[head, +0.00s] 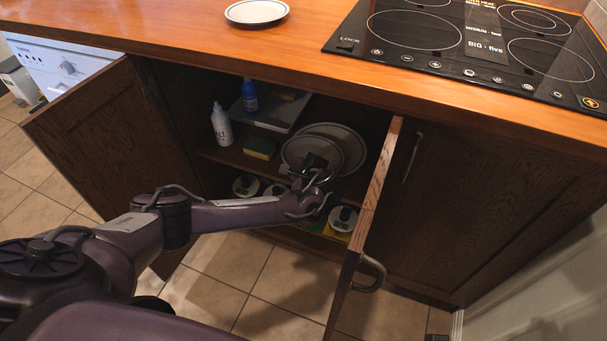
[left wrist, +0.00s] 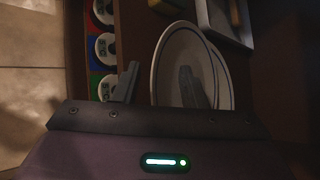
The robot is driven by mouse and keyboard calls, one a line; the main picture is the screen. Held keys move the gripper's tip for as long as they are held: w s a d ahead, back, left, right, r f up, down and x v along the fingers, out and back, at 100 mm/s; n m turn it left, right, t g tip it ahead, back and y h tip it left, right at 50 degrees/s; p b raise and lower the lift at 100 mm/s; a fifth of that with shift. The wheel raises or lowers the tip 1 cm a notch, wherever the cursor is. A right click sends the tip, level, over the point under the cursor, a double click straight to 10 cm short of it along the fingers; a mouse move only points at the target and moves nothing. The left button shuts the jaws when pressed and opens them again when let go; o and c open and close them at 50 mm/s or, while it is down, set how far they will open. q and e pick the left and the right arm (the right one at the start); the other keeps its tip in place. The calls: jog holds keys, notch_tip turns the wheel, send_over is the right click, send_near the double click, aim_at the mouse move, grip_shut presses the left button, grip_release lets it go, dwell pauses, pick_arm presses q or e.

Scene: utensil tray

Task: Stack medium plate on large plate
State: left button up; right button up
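Two white plates with dark rim lines stand tilted inside the open cabinet. The smaller front plate (head: 293,149) leans before a larger back plate (head: 352,146). In the left wrist view the front plate (left wrist: 170,62) overlaps the back plate (left wrist: 225,85). A third white plate (head: 256,12) lies flat on the countertop; which plate is medium or large I cannot tell for sure. My left gripper (head: 312,168) is in the cabinet at the front plate. In the wrist view its fingers (left wrist: 158,84) are apart, one beside the rim, one over the plate's face. My right gripper is out of view.
The cabinet doors stand open on the left (head: 95,135) and right (head: 370,215). A white bottle (head: 221,125), blue bottle (head: 249,96) and sponge (head: 260,148) share the shelf. Several round-lidded containers (head: 343,218) sit below. The countertop (head: 190,40) has free room left of the cooktop (head: 440,55).

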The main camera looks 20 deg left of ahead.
pick_arm(q)
jog(key=shift+w+a+f, duration=0.1)
jog(key=shift+a, duration=0.05)
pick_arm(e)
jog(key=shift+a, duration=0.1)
pick_arm(q)
grip_shut()
dwell(0.3)
